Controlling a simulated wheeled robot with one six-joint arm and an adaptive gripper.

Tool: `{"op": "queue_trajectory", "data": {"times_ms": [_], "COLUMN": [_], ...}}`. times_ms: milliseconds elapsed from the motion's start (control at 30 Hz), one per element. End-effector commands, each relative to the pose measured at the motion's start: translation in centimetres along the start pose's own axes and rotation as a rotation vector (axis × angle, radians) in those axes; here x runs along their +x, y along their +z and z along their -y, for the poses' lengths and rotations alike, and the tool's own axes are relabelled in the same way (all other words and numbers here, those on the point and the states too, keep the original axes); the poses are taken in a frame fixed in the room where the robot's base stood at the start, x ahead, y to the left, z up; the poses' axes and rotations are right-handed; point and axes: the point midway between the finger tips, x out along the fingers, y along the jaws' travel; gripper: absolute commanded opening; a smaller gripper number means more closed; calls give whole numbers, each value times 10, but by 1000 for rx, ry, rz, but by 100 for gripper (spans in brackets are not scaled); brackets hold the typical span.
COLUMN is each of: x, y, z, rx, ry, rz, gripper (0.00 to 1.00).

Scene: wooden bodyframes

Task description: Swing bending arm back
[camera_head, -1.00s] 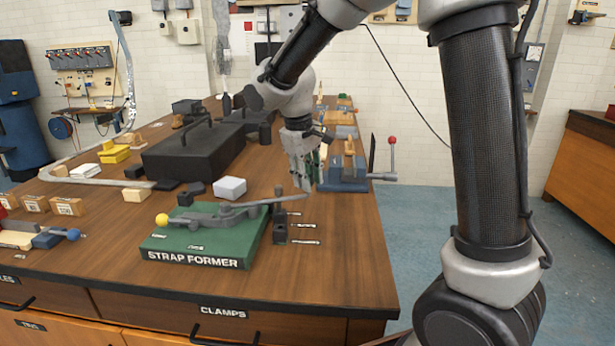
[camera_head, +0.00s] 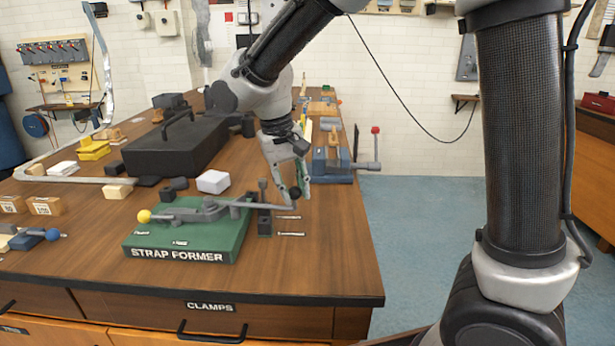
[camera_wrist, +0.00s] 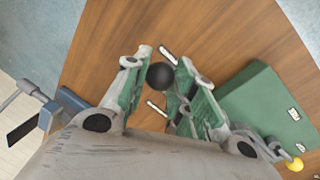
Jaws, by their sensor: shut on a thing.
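The strap former (camera_head: 183,250) is a green block on the bench with a grey lever mechanism and a yellow ball (camera_head: 144,216) at its left end. Its grey bending arm (camera_head: 262,206) reaches right, past the block's edge, and ends in an upright black knob (camera_head: 295,192). My gripper (camera_head: 290,180) comes down from above at that knob. In the wrist view the black knob (camera_wrist: 160,75) sits between the green-padded fingers of my gripper (camera_wrist: 158,68). The jaws are shut on it. The bar below the knob is mostly hidden there.
A black post block (camera_head: 264,220) and small metal pins (camera_head: 290,234) lie right of the former. A blue vise (camera_head: 330,166) with a red-knobbed handle stands behind my gripper. A white block (camera_head: 213,181) and large black case (camera_head: 175,150) lie behind the former. The bench's front right is clear.

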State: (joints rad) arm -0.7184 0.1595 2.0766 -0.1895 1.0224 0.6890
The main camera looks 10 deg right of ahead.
Motion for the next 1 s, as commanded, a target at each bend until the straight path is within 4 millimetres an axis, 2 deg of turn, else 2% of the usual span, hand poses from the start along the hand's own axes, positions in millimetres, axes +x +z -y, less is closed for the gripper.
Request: {"op": "queue_trajectory", "data": {"times_ms": [200, 500, 700, 1000], "x": [-6, -12, -16, -18], "y": [34, 67, 78, 84], "z": [26, 60, 76, 88], "rx": [191, 422, 524, 590], "ry": [-3, -3, -3, -4], "rz": [35, 81, 101, 112], "gripper": [0, 0, 0, 0]}}
